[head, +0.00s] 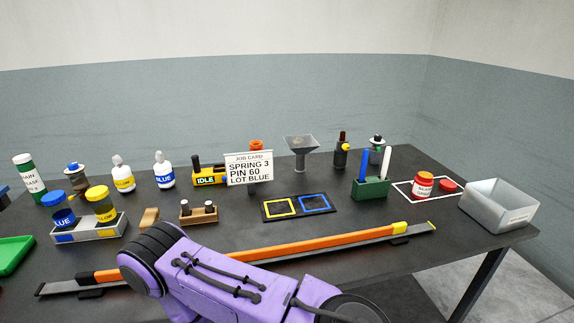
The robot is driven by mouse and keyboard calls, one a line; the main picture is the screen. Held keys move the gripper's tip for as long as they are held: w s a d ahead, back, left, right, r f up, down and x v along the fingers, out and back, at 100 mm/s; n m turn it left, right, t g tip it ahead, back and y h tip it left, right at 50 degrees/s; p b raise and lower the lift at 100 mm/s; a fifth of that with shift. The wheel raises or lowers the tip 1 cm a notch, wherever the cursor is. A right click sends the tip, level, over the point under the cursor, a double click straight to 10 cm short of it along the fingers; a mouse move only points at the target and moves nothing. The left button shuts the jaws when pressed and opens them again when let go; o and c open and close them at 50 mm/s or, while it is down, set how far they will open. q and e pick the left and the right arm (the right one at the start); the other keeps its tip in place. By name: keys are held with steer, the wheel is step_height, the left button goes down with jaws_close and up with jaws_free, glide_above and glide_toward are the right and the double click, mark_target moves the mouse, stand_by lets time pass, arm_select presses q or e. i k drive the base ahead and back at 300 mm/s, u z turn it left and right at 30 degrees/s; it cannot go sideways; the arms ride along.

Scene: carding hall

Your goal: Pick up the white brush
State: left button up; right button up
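A white-handled brush (385,161) stands upright in a small green holder (371,189) on the right half of the table. A blue-handled brush (364,165) stands in the same holder, just left of the white one. The lower ends of both are hidden inside the holder. A purple arm of mine crosses the lower middle of the view. Neither of my grippers shows.
A long orange bar (300,246) lies across the front of the table. A job card (249,170) stands further left.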

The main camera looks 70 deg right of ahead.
mark_target(387, 153)
steer(key=u, duration=0.65)
steer(key=k, duration=2.1)
steer(key=z, duration=1.45)
